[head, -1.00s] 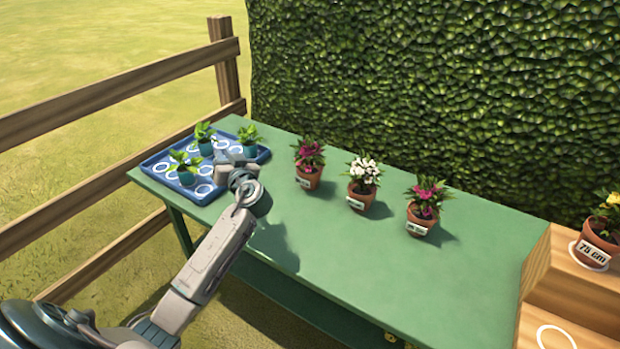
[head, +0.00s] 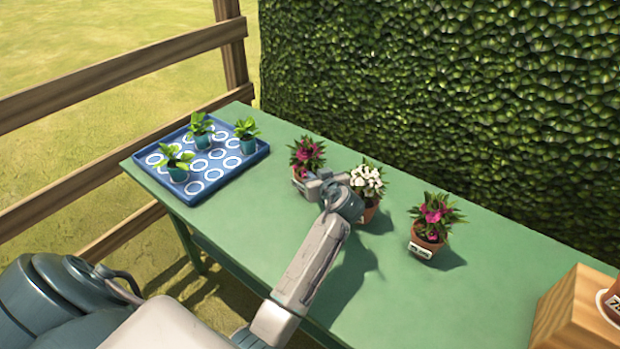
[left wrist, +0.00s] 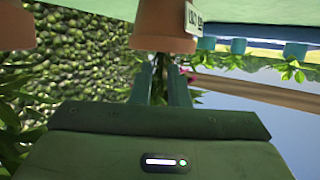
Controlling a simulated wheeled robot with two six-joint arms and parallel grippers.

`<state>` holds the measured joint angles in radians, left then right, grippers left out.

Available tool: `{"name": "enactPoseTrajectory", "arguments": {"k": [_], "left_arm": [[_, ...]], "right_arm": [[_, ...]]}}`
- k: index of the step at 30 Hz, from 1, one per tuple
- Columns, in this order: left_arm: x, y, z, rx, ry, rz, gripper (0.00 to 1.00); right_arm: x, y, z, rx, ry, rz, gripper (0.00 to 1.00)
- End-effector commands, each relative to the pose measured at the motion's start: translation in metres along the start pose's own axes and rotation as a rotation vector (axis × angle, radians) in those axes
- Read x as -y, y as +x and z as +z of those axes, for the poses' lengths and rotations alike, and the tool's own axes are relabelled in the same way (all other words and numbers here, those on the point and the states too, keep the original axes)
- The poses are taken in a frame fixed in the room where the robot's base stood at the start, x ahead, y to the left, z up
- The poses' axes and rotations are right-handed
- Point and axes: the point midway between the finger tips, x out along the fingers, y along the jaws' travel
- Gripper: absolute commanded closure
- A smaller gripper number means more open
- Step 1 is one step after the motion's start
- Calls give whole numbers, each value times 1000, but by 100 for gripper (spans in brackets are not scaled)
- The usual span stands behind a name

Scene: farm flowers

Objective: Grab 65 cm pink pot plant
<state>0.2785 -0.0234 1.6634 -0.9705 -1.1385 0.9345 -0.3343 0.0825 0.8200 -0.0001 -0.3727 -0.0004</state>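A pink-flowered plant (head: 307,153) in a terracotta pot stands at the left of the row on the green table (head: 240,217). My left gripper (head: 317,182) is in front of its pot and hides part of it. In the left wrist view, which looks upside down, a terracotta pot (left wrist: 165,25) with a white label is just beyond the tips of my left gripper (left wrist: 160,85). The fingers are apart with nothing clearly between them. Another pink-flowered plant (head: 433,217) stands at the right of the row. I cannot read the labels surely. My right gripper is not in view.
A white-flowered plant (head: 367,180) stands right beside my left gripper, partly covered by it. A blue tray (head: 240,170) with small seedlings is at the table's left end. A wooden stand (head: 572,310) is at the right. A hedge (head: 450,90) rises behind.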

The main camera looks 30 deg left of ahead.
Motion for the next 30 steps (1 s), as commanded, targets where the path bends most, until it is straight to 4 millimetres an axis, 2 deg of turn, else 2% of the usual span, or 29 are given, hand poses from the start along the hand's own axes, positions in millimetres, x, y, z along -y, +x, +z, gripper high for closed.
{"name": "enactPoseTrajectory", "arguments": {"k": [3,8,12,15,19,28,30], "left_arm": [[0,16,-2,-1,1,0,85],[0,25,-1,0,0,0,85],[2,37,-1,0,2,-2,85],[4,54,-2,0,2,-3,85],[4,69,1,1,1,0,85],[4,74,3,1,0,2,85],[4,74,3,1,0,1,97]], "right_arm": [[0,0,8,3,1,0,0],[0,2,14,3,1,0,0],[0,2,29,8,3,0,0],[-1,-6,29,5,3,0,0],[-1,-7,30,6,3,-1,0],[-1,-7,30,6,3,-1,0],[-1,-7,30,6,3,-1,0]]}}
